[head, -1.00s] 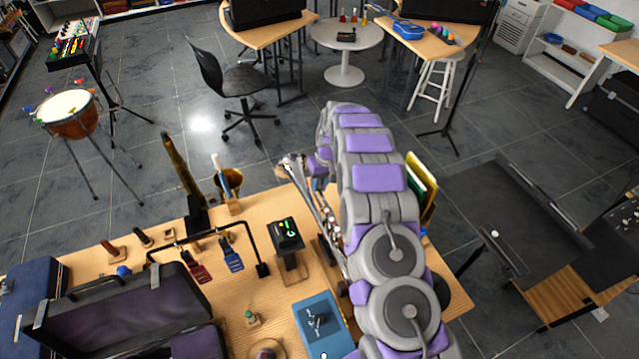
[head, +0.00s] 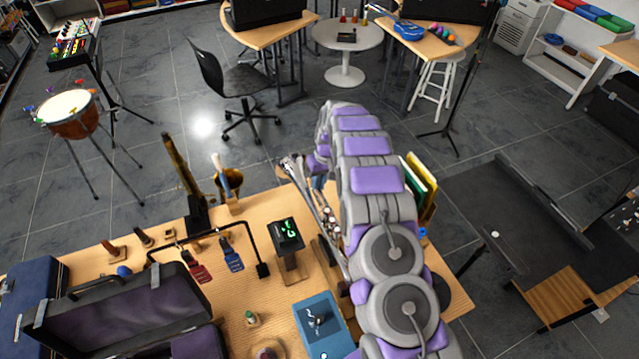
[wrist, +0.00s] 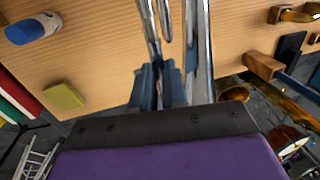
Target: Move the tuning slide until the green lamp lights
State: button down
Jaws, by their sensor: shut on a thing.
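The silver tubes of an instrument (head: 325,215) lie beside my arm on the wooden table in the head view. My arm hides part of them. In the wrist view the blue fingers of my gripper (wrist: 163,83) are closed on a silver tube, which I take as the tuning slide (wrist: 152,35). A second, straight silver tube (wrist: 203,45) runs close to its right. A small black tuner (head: 286,234) stands on a wooden stand left of the instrument. Its display shows green marks, too small to read surely. I cannot single out a separate green lamp.
A blue box (head: 320,320) with a dark part on top sits in front of the tuner. An open dark case (head: 120,310) fills the front left of the table. A black bent rail (head: 250,240) stands left of the tuner. Upright folders (head: 420,185) stand right of my arm.

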jog(key=shift+w, duration=0.1)
jog(key=c, duration=1.4)
grip_release()
jog(key=shift+r, duration=0.1)
jog(key=d+r, duration=0.1)
jog(key=r, duration=0.4)
jog(key=w+d+r, duration=0.1)
jog(key=r, duration=0.5)
jog(key=d+r, duration=0.1)
jog(key=r, duration=0.4)
jog(key=shift+w+r+p, duration=0.2)
jog(key=shift+r+p, duration=0.15)
jog(key=shift+p, duration=0.05)
jog(key=shift+f, duration=0.1)
